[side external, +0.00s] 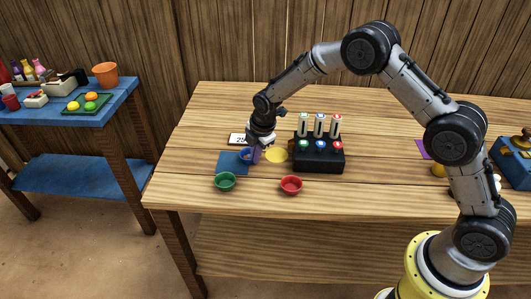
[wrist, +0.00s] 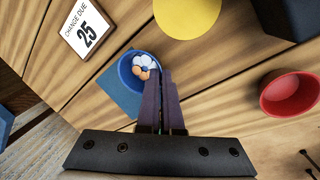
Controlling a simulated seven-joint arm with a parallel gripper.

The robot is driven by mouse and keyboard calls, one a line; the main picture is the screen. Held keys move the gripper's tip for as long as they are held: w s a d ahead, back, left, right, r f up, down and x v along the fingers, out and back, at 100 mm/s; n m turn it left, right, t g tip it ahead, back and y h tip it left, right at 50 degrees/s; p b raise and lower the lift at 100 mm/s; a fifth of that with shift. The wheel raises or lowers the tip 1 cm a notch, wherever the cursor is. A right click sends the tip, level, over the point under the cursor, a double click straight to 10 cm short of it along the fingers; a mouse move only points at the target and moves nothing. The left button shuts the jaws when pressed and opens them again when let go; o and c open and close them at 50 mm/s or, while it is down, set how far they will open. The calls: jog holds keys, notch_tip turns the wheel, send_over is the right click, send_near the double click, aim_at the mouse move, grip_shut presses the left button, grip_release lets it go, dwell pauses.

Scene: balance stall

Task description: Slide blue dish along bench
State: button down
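The blue dish (side external: 245,153) sits over the upper right part of a blue square mat (side external: 228,168) on the wooden bench. In the wrist view the blue dish (wrist: 125,66) holds small white and orange pieces, and the blue mat (wrist: 119,101) shows beside it. My gripper (side external: 256,155) is low at the dish's right side. In the wrist view my gripper (wrist: 161,75) has its purple fingers close together, against or overlapping the dish's right edge. The fingers hide that edge, so I cannot tell whether any rim lies between them.
A yellow disc (side external: 276,155) lies right of the gripper, and a black box (side external: 319,164) with coloured knobs stands beyond it. A "25" card (side external: 238,139) lies behind the mat.

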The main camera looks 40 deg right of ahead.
jog(key=shift+w+a, duration=0.4)
jog(key=shift+a, duration=0.35)
jog(key=shift+w+a, duration=0.35)
jog(key=shift+a, duration=0.45)
jog(key=shift+w+a, duration=0.4)
jog(key=shift+a, duration=0.35)
jog(key=c, duration=1)
grip_release()
jog(key=v, duration=1.4)
jog(key=shift+d, duration=0.15)
